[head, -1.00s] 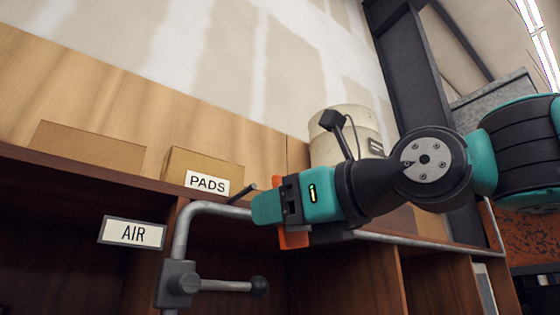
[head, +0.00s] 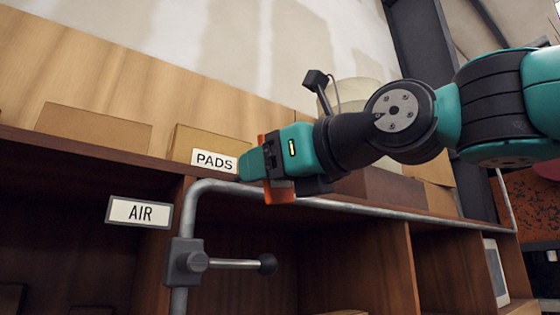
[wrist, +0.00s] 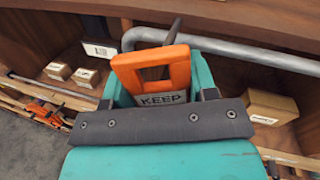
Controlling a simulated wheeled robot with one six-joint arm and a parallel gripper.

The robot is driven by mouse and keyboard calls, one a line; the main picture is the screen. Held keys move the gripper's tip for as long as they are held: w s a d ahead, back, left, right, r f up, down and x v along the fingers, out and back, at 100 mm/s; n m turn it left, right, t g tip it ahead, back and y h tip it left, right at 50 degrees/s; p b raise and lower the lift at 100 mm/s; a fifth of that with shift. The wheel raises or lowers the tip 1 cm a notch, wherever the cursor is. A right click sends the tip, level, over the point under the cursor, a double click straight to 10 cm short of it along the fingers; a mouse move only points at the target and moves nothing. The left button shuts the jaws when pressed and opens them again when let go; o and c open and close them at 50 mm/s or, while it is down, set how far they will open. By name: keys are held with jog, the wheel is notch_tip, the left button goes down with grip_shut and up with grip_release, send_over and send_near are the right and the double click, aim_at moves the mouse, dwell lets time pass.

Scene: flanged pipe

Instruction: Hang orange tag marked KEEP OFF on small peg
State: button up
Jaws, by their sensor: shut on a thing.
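My gripper (head: 262,165) is shut on the orange tag (wrist: 180,68), just above the bend of the grey pipe. The tag's upper part, with its opening, and the word KEEP show in the wrist view; the lettering below is hidden by my gripper. In the head view, orange parts of the tag (head: 280,194) stick out above and below the jaws. The small dark peg (wrist: 174,32) rises behind the tag's top bar in the wrist view, in line with the opening. I cannot tell whether it passes through. The peg is hidden in the head view.
The grey pipe (head: 212,187) runs along the wooden shelf front, with a valve handle (head: 235,264) below. An AIR sign (head: 140,212) hangs left of the pipe. A box labelled PADS (head: 208,146) stands behind my gripper. Small boxes (wrist: 272,107) sit in the compartments.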

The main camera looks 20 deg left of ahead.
jog(key=shift+w+a+f+p, duration=0.3)
jog(key=shift+w+a, duration=0.65)
jog(key=shift+a, duration=0.15)
jog(key=shift+w+a+f+p, duration=0.25)
jog(key=shift+w+a, duration=0.65)
jog(key=shift+a, duration=0.15)
jog(key=o, duration=1)
